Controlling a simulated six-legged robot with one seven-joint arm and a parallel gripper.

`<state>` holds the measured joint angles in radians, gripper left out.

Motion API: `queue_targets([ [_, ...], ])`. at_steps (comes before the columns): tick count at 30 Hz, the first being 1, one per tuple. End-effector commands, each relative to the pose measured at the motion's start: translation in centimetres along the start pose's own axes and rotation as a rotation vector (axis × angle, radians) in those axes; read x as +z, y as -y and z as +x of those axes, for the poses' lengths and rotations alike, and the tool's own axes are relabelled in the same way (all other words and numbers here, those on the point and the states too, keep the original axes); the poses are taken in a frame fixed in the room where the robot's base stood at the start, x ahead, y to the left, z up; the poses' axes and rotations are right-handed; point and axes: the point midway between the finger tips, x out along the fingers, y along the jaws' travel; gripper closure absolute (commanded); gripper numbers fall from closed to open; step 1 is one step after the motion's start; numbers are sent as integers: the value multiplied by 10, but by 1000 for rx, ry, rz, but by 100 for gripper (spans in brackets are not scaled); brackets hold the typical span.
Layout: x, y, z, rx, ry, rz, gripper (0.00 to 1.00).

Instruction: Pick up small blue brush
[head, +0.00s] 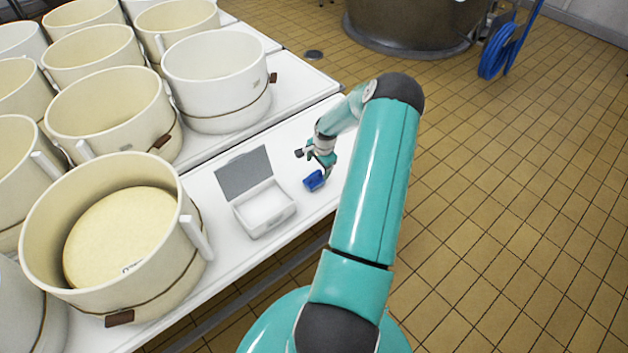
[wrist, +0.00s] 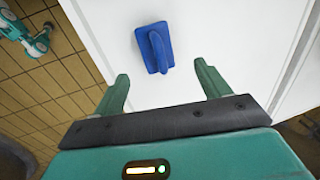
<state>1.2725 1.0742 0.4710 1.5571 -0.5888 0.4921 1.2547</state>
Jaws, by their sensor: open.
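The small blue brush (head: 314,181) lies on the white table, to the right of an open box. In the wrist view the blue brush (wrist: 154,48) shows a flat base with a raised handle. My gripper (head: 317,160) is close to the brush in the head view. In the wrist view my gripper (wrist: 160,82) is open and empty, its two green fingers spread wide. The brush lies beyond the fingertips, roughly centred between them and apart from both.
An open grey-lidded box (head: 262,207) stands left of the brush. Several cream vats, one holding a yellow round (head: 118,238), crowd the table's left. The white table (head: 292,130) is bare around the brush. Tiled floor (head: 510,200) lies to the right, with a copper vat (head: 415,22) behind.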

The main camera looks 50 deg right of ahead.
Motion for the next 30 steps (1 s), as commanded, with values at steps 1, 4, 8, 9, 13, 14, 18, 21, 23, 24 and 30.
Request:
queue_targets([
  [1, 0, 0, 10, 0, 2, 0, 24],
  [4, 0, 1, 20, 1, 1, -2, 24],
  [8, 0, 1, 28, 0, 1, -1, 24],
  [9, -1, 0, 32, 1, 1, -2, 24],
  [13, -1, -2, 51, 1, 4, -2, 24],
  [14, -1, -3, 55, 1, 3, -3, 24],
  [18, -2, -2, 72, 0, 2, -4, 24],
  [21, -2, -2, 77, -1, 1, -5, 24],
  [23, -2, -2, 77, -1, 0, -5, 24],
  [24, -2, -2, 77, -1, 0, -5, 24],
  [30, -2, -2, 77, 0, 0, -5, 42],
])
